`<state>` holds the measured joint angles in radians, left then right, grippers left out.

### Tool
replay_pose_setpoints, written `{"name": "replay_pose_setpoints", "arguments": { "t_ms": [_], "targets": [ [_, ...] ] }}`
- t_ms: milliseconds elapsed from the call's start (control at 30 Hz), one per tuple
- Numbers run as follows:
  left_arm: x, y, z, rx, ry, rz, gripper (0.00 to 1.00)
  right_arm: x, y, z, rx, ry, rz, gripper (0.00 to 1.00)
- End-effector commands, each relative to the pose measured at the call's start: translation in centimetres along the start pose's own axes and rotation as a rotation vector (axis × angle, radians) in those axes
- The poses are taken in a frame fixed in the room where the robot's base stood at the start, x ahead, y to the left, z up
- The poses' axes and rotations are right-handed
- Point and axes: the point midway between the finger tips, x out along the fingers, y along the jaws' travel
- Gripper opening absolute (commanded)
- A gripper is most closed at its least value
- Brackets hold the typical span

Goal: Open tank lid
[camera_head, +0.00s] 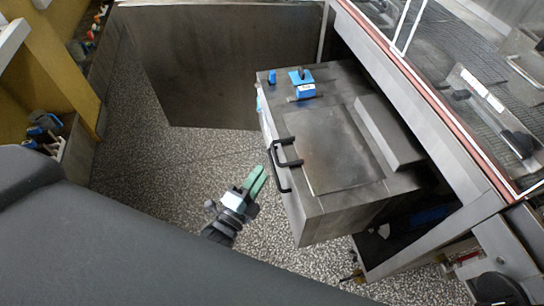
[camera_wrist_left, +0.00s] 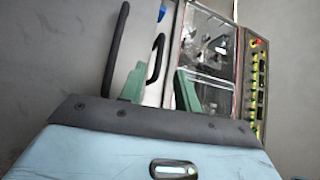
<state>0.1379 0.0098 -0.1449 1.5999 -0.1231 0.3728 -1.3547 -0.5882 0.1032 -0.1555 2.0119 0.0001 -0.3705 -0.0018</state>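The grey metal tank (camera_head: 335,225) stands right of centre in the head view, with a flat, stained lid (camera_head: 330,150) on top that lies closed. Two black bar handles show at its near left edge: the lid handle (camera_head: 288,153) and a side handle (camera_head: 276,178). My left gripper (camera_head: 258,178) has green fingers and is just left of these handles, apparently apart from them. In the left wrist view its fingers (camera_wrist_left: 160,78) are spread, with a black handle (camera_wrist_left: 157,58) visible beyond the gap and another black bar (camera_wrist_left: 117,48) to the left. My right gripper is out of view.
A blue block-like fitting (camera_head: 304,90) sits on the tank's far end. A raised metal box (camera_head: 390,135) lies right of the lid. The machine with a red-edged glass cover (camera_head: 455,130) stands to the right. Speckled floor (camera_head: 165,165) is open left of the tank.

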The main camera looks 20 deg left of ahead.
Motion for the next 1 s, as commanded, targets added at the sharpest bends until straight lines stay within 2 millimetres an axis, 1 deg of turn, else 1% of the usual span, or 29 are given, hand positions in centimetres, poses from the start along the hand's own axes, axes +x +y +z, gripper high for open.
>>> {"name": "replay_pose_setpoints", "arguments": {
  "t_ms": [300,400,500,633,867,1000],
  "targets": [
    [4.7,-0.2,0.0,-0.002,0.000,-0.002,0.33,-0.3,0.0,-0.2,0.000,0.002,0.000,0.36],
    [5.9,-0.1,0.0,-0.003,0.000,-0.001,0.33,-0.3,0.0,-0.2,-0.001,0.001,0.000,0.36],
    [6.6,0.0,0.0,-0.003,0.000,0.000,0.33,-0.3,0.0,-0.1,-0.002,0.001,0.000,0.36],
    [7.1,0.0,0.0,-0.003,0.000,0.001,0.33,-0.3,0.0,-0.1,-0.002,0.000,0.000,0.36],
    [7.1,0.0,0.0,-0.003,0.000,0.002,0.33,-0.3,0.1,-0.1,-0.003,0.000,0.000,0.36],
    [7.1,0.0,0.0,-0.003,0.000,0.002,0.16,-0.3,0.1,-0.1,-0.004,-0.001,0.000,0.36]
  ]
}}
